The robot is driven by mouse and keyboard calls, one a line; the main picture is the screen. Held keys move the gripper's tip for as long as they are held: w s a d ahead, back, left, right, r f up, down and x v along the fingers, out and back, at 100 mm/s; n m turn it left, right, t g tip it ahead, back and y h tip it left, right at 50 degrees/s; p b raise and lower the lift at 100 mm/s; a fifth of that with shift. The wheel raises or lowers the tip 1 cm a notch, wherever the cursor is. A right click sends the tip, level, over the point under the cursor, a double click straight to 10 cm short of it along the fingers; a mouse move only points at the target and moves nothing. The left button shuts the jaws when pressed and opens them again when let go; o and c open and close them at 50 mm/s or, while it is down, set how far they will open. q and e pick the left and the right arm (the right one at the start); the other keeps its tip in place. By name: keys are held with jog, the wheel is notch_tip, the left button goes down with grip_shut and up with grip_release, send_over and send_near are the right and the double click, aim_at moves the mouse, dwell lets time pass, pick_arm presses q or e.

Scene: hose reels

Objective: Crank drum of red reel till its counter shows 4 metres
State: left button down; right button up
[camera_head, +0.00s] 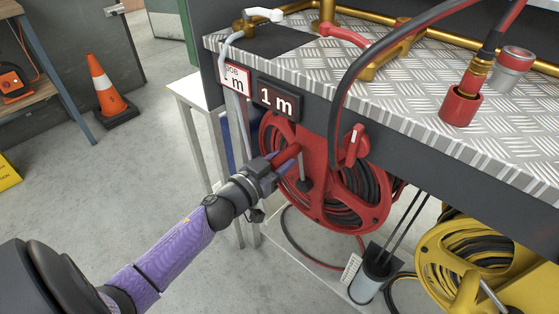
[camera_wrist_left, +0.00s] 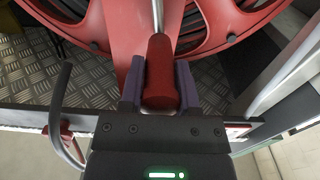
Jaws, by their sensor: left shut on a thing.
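The red reel (camera_head: 322,208) hangs under the metal bench, with dark hose wound on its drum. Its counter (camera_head: 278,100) is a dark plate that reads 1 m. My left gripper (camera_head: 285,160) is at the upper left of the reel, shut on the red crank handle (camera_wrist_left: 161,70). In the left wrist view the purple fingers of the left gripper (camera_wrist_left: 159,88) stand on both sides of the handle, and a metal rod runs from the handle's far end. A sign (camera_head: 234,80) left of the counter is partly hidden by a grey hose. My right gripper is not in view.
The bench top (camera_head: 420,80) carries brass pipes, valves and a red hose socket (camera_head: 461,106). A yellow reel (camera_head: 440,262) stands at the lower right. A grey bin (camera_head: 370,282) with rods is below the red reel. An orange cone (camera_head: 108,90) stands on open floor at left.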

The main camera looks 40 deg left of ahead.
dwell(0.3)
pick_arm(q)
jog(key=shift+a+f+n+p, duration=0.1)
jog(key=shift+a+n+p, duration=0.3)
jog(key=shift+a+n, duration=0.3)
jog(key=shift+w+a+f+n, duration=0.1)
jog(key=shift+a+f+n, duration=0.3)
jog(key=shift+a+n, duration=0.35)
jog(key=shift+w+a+f+n, duration=0.1)
jog(key=shift+a+f+n, duration=0.3)
jog(key=shift+a+n, duration=0.3)
jog(key=shift+a+f+n, duration=0.4)
jog(key=shift+a+n, duration=0.2)
jog(key=shift+n, duration=0.25)
jog(key=shift+c, duration=1.6)
grip_release()
jog(key=shift+p, duration=0.3)
